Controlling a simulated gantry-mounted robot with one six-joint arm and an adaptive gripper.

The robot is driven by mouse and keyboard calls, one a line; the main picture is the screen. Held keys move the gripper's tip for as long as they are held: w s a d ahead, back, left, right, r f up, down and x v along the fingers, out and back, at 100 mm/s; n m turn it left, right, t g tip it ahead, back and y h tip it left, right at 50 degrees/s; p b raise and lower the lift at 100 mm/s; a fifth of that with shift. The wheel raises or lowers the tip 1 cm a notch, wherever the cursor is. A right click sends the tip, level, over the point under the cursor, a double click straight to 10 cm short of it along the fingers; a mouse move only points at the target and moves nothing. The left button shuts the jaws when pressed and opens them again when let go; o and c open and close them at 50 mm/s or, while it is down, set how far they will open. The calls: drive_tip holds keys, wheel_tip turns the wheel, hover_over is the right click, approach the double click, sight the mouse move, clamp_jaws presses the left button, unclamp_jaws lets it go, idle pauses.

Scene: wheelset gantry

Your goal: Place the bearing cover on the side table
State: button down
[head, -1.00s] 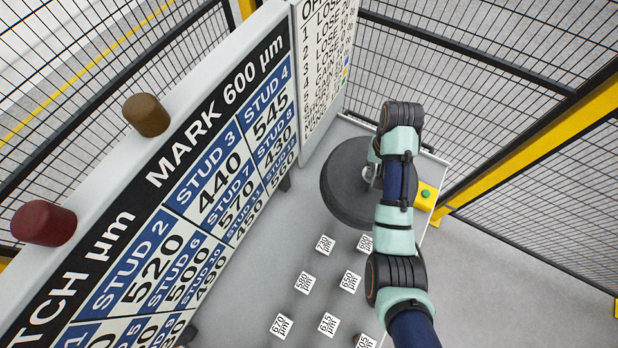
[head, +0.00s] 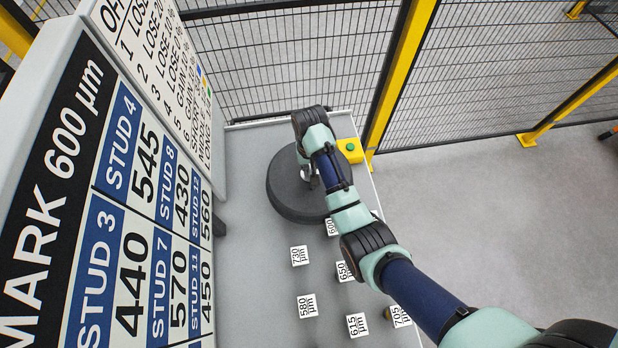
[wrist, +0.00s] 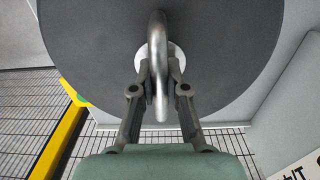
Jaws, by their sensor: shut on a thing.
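The bearing cover (head: 283,195) is a thick dark grey disc with a metal loop handle. It is over the far end of the grey side table (head: 250,270); I cannot tell whether it touches the top or hangs just above it. My gripper (head: 310,178) is at the middle of the disc, partly hidden by my arm. In the wrist view the gripper (wrist: 159,68) is shut on the metal handle (wrist: 158,45), and the disc's flat face (wrist: 90,40) fills the upper part.
Several white number tags, such as the 730 µm tag (head: 299,256), lie on the near part of the table. A yellow box with a green button (head: 350,147) sits at the far right corner. A tall sign board (head: 100,200) stands on the left. Mesh fence (head: 290,60) rises behind.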

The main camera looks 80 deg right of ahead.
drive_tip(key=shift+f+b, duration=0.3)
drive_tip(key=shift+f, duration=2.45)
drive_tip(key=shift+f, duration=0.15)
drive_tip(key=c, duration=1.2)
unclamp_jaws()
wheel_tip(320, 180, up, 12)
drive_tip(key=shift+w+r+p, duration=0.1)
drive_tip(key=shift+r+p, duration=0.1)
drive_tip(key=shift+p, duration=0.8)
drive_tip(key=shift+o, duration=0.6)
